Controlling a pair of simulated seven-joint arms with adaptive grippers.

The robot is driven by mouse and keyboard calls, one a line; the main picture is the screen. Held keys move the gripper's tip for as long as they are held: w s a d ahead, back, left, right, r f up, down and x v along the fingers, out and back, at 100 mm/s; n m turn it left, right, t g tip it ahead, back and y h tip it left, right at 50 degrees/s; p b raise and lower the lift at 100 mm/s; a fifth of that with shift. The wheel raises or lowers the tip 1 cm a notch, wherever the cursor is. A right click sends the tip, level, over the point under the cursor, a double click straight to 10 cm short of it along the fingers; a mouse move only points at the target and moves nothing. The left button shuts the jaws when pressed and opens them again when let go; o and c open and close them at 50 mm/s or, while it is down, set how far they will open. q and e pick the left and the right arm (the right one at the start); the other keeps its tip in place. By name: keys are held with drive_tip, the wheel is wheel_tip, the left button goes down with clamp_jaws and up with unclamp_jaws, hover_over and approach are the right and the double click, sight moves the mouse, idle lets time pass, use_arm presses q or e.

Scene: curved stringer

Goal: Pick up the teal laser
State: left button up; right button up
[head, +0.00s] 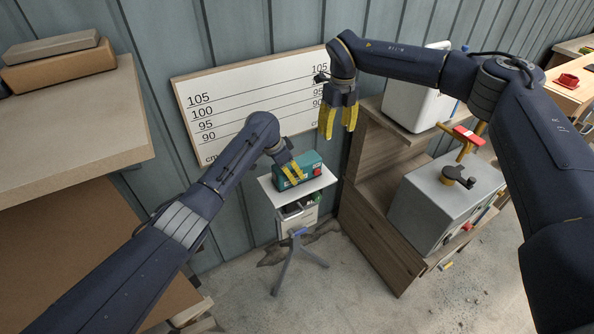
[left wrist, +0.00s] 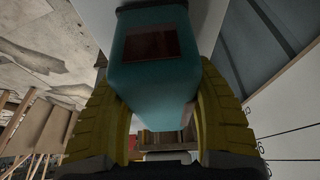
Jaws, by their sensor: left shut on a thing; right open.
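The teal laser (head: 310,163) is a box with a red knob on its right end, at the small white stand top (head: 318,184) in the head view. My left gripper (head: 294,173) is shut on it with its yellow fingers. In the left wrist view the laser (left wrist: 155,75) fills the space between both fingers (left wrist: 155,120), with a dark reddish window facing the camera. I cannot tell whether the laser still touches the stand top. My right gripper (head: 338,118) is open and empty, pointing down in front of the wall, to the upper right of the laser.
A board with height lines (head: 235,95) hangs on the corrugated wall behind. A wooden shelf unit (head: 380,225) with a grey box (head: 435,205) stands right of the stand. A wooden cabinet (head: 75,130) stands at left. Floor is free in front of the tripod legs (head: 290,265).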

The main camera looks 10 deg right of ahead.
use_arm(q)
drive_tip(key=c, duration=0.4)
drive_tip(key=shift+r, duration=0.15)
wheel_tip(320, 180, up, 10)
drive_tip(key=shift+f, duration=0.1)
idle(0.3)
idle(0.3)
drive_tip(key=shift+f, duration=4.35)
drive_tip(key=shift+f, duration=0.6)
use_arm(e)
clamp_jaws()
